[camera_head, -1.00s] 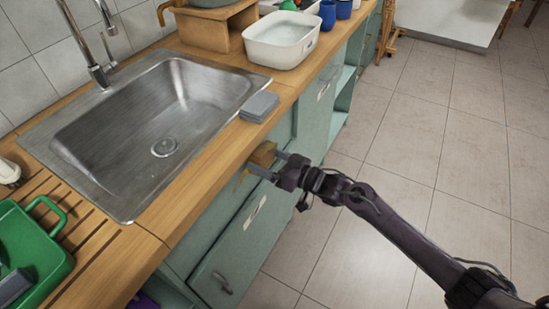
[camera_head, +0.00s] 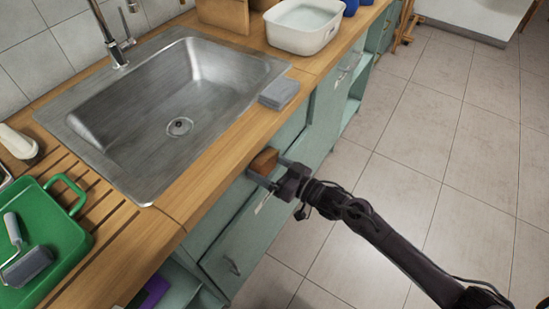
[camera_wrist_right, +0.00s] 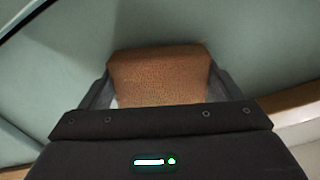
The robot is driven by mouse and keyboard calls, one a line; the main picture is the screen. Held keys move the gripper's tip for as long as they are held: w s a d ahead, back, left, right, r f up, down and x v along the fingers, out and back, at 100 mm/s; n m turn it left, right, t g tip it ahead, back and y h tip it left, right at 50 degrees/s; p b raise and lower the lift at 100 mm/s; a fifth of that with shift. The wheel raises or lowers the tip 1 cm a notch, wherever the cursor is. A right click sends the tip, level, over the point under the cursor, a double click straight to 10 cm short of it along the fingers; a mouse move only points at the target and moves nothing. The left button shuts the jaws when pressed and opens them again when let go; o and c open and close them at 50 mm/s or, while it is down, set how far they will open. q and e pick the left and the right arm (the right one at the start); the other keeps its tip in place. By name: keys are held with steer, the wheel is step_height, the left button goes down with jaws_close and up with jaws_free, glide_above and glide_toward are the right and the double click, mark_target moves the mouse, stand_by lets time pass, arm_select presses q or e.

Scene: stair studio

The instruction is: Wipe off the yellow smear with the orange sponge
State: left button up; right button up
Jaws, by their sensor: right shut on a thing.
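The orange sponge (camera_head: 263,161) is between the jaws of my right gripper (camera_head: 266,169). The gripper is shut on it and holds it at the green cabinet front (camera_head: 230,214), just below the counter edge. In the right wrist view the sponge (camera_wrist_right: 160,75) fills the space between the fingers, with its far side close to or against the green panel; I cannot tell contact for sure. I cannot make out the yellow smear in either current view; the sponge and gripper hide part of the panel. My left gripper is not in view.
A grey folded cloth (camera_head: 279,93) lies on the wooden counter edge above the gripper. A steel sink (camera_head: 150,150), white basin (camera_head: 302,40) and green tray (camera_head: 75,235) with a paint roller (camera_head: 28,266) are on the counter. The tiled floor (camera_head: 400,150) at right is clear.

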mark_target(245, 176)
steer(key=shift+s+a+r+y+p, duration=0.15)
steer(key=shift+s+a+p, duration=0.15)
steer(key=shift+s+a, duration=0.3)
steer(key=shift+s+a+r+y+p, duration=0.15)
steer(key=shift+s+a+p, duration=0.15)
steer(key=shift+s+a, duration=0.3)
steer(key=shift+s+a+p, duration=0.5)
steer(key=shift+s+a, duration=0.2)
steer(key=shift+s, duration=0.25)
steer(key=shift+p+v, duration=0.65)
steer(key=shift+v, duration=0.15)
steer(key=shift+p+v, duration=0.7)
steer(key=shift+v, duration=1.45)
steer(key=shift+w+d, duration=0.15)
steer(key=shift+d, duration=0.05)
steer(key=shift+d, duration=0.1)
